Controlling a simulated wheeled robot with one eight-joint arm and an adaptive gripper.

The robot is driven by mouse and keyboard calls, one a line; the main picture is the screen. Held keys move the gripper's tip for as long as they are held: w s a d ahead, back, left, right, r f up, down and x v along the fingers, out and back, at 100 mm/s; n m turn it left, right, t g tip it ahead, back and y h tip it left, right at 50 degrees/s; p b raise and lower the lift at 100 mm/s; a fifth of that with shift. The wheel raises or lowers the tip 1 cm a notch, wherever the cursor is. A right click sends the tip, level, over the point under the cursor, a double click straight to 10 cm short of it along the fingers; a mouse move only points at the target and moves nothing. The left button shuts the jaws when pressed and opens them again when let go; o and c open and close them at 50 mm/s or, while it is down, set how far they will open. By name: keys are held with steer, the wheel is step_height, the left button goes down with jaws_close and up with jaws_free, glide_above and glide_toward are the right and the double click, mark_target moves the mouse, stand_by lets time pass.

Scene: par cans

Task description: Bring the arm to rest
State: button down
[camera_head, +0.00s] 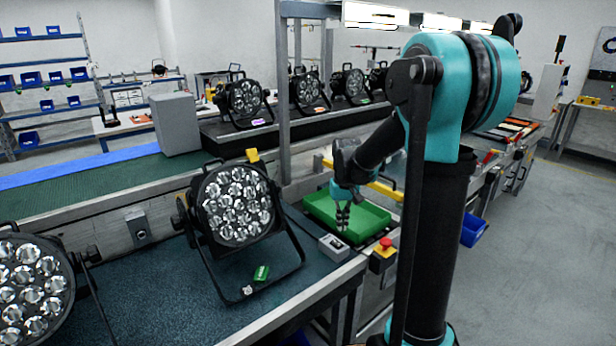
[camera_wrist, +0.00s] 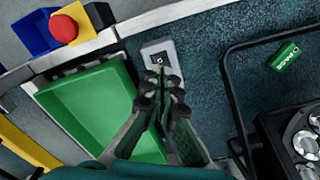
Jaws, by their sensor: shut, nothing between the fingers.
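My gripper (camera_head: 342,222) points down, shut and empty, at the near left side of the green tray (camera_head: 372,222). In the wrist view the closed fingers (camera_wrist: 162,88) appear between the tray (camera_wrist: 75,105) and the dark mat. A small grey box with a dark socket or switch (camera_head: 334,246) is close to the fingertips; it also shows just beyond them in the wrist view (camera_wrist: 152,48). I cannot tell how high the fingertips are above it.
A par can (camera_head: 238,206) stands on the bench left of my gripper, with a green tag (camera_head: 262,273) before it. Another par can (camera_head: 30,285) is at the left edge. A red button (camera_head: 386,242) is right of the grey box. Several par cans line the back conveyor.

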steer(key=s+d+f+t, duration=0.2)
steer(key=s+f, duration=0.1)
steer(key=s, duration=0.7)
steer(key=s+d+f+m+t, duration=0.1)
steer(key=s+f+t, duration=0.1)
steer(key=s, duration=0.9)
steer(key=shift+d+f, duration=0.35)
steer(key=shift+f, duration=0.25)
